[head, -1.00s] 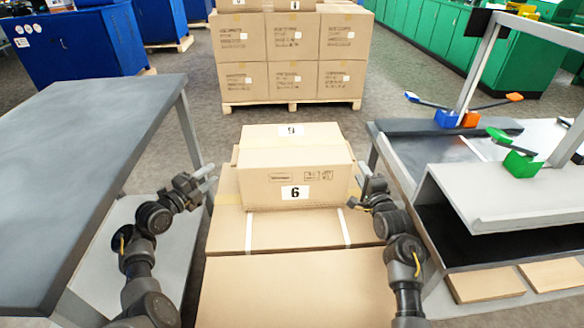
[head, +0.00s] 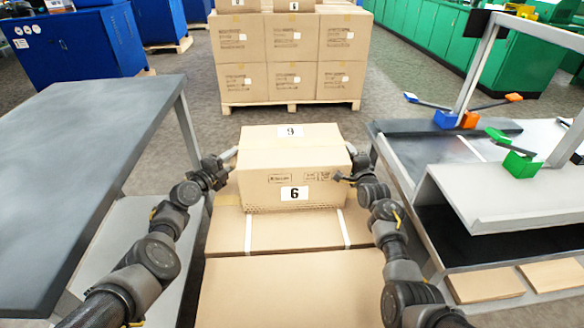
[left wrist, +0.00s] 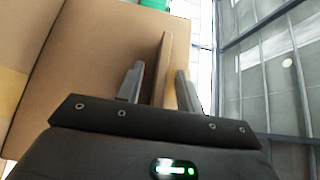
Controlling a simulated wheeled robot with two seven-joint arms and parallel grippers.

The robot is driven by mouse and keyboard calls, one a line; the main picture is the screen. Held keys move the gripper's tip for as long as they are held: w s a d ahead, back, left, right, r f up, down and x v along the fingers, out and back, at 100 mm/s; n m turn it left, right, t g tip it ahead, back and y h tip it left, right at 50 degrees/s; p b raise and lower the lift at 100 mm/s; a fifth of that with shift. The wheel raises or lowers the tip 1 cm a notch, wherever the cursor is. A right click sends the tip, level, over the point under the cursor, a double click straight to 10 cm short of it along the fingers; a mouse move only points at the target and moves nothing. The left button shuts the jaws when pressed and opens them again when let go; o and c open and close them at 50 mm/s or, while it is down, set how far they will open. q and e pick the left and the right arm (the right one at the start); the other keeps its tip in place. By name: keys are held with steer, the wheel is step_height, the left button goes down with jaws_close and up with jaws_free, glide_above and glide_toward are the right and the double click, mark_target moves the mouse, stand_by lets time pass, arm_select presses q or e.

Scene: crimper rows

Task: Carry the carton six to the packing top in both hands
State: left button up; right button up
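The carton six (head: 290,190) is a brown box with a white "6" label on its front and another label on top. It rests on flat brown cartons (head: 290,232) in the middle of the head view. My left gripper (head: 230,163) is at the carton's left side. In the left wrist view its two fingers (left wrist: 158,88) are apart, with a thin brown cardboard edge between them. A broad cardboard face (left wrist: 85,65) fills the left of that view. My right gripper (head: 344,177) is at the carton's right front corner; its finger gap is unclear.
A bare grey table top (head: 80,150) is at the left; no marking names it as the packing top. A bench (head: 480,185) with blue, orange and green tools is at the right. A pallet of stacked cartons (head: 290,65) stands behind, across open floor.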

arm_select(q)
jaws_close()
arm_select(e)
jaws_close()
stand_by(1.2)
arm_select(q)
steer(key=shift+w+r, duration=0.1)
steer(key=shift+r, duration=0.15)
arm_select(e)
steer(key=shift+w+r, duration=0.1)
steer(key=shift+r, duration=0.25)
